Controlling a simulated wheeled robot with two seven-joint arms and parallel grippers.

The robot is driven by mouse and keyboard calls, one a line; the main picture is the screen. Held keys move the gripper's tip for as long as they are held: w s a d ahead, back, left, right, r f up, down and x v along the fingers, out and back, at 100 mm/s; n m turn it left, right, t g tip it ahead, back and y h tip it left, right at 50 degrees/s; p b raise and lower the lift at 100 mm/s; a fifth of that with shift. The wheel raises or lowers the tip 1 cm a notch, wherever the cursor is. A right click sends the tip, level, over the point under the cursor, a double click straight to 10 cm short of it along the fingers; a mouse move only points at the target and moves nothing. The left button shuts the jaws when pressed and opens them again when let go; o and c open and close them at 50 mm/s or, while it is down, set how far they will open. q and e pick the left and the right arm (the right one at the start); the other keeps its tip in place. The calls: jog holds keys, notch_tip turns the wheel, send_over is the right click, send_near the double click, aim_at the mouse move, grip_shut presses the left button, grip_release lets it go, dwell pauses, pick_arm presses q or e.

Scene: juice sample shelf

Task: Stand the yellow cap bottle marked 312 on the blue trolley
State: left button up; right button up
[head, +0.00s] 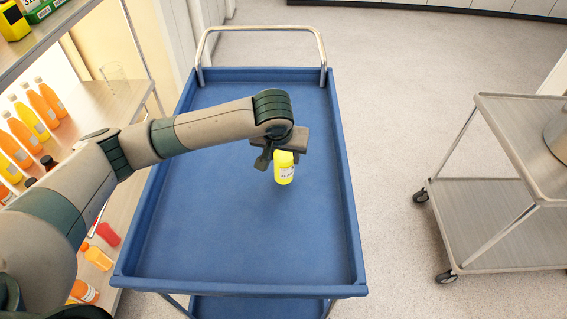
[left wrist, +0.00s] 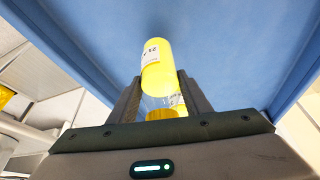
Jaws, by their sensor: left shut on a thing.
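My left gripper (head: 274,159) is shut on a yellow cap bottle (head: 285,168) over the blue trolley (head: 225,200). In the left wrist view the bottle (left wrist: 157,62) sits between the two fingers, with a bright yellow top and a white label. The label is partly turned away; it seems to end in "12", and its first digit is not clear. The bottle looks roughly upright in the head view. I cannot tell whether its base touches the trolley's top tray. My right gripper is not in view.
The trolley tray is otherwise empty, with a raised rim and a metal handle (head: 262,28) at its far end. A shelf (head: 95,110) with several orange and yellow bottles stands at the left. A grey metal cart (head: 510,215) stands at the right, across clear floor.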

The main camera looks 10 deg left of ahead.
aim_at(283, 165)
pick_arm(q)
jog(key=shift+f, duration=0.4)
notch_tip(283, 165, down, 3)
jog(key=shift+r+p, duration=0.1)
jog(key=shift+p, duration=0.55)
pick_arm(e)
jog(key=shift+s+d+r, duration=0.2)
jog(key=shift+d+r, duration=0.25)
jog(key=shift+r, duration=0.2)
pick_arm(q)
jog(key=shift+f, duration=0.25)
jog(key=o, duration=1.3)
jog(key=shift+c, duration=0.2)
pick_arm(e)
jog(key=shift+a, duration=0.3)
